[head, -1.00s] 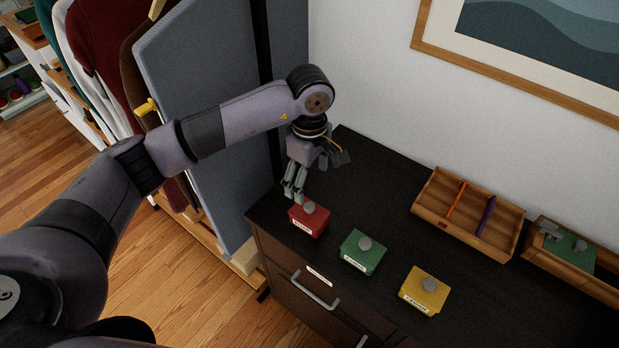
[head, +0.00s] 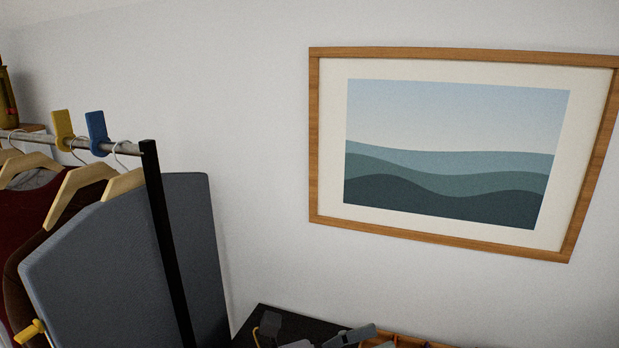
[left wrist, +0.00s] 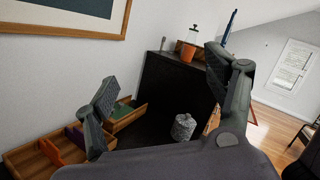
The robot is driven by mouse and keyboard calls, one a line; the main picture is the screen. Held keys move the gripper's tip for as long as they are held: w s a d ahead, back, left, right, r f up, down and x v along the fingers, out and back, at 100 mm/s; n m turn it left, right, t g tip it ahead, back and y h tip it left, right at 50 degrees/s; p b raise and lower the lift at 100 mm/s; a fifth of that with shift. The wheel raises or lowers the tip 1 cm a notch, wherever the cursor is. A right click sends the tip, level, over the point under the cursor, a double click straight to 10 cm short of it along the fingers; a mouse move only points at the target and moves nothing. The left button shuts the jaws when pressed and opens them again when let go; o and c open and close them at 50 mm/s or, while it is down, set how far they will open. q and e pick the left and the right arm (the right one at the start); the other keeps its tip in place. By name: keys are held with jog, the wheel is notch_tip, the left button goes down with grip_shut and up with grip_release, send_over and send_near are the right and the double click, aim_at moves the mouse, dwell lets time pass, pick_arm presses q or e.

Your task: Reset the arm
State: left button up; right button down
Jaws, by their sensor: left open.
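My left gripper (left wrist: 165,97) is open in the left wrist view, its two fingers spread wide apart with nothing between them. It is above the dark dresser top (left wrist: 160,95). In the head view only a small grey part of my left gripper (head: 350,337) shows at the bottom edge, over the dresser. The rest of the left arm is out of that view. My right gripper is in neither view.
The head view shows a framed picture (head: 440,240) and a clothes rack (head: 170,250) beside a grey-blue board (head: 100,260).

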pick_arm(q)
jog(key=w+a+n+t+y, duration=0.4)
jog(key=a+n+t+y, duration=0.3)
jog(key=n, duration=0.6)
jog(key=w+a+n+t+y, duration=0.4)
jog(key=a+n+t, duration=0.45)
jog(key=n, duration=0.45)
jog(key=s+a+f+n+g+y, duration=0.35)
jog(key=a+f+n+y, duration=0.65)
jog(key=f, duration=0.4)
jog(key=s+a+f+n+g+h, duration=0.15)
jog(key=s+f+n+g, duration=0.25)
jog(key=s+f+g, duration=0.5)
jog(key=s+a+f+n+g, duration=0.3)
jog(key=s+f, duration=0.4)
jog(key=s, duration=0.7)
notch_tip(320, 180, down, 24)
jog(key=f+g, duration=0.1)
jog(key=s+a+f+g, duration=0.1)
jog(key=s+a+f, duration=0.1)
jog(key=s+f, duration=1.5)
jog(key=shift+s+a+f+n+g, duration=0.15)
jog(key=shift+n+g, duration=0.15)
jog(key=shift+g, duration=0.1)
jog(key=shift+y, duration=0.25)
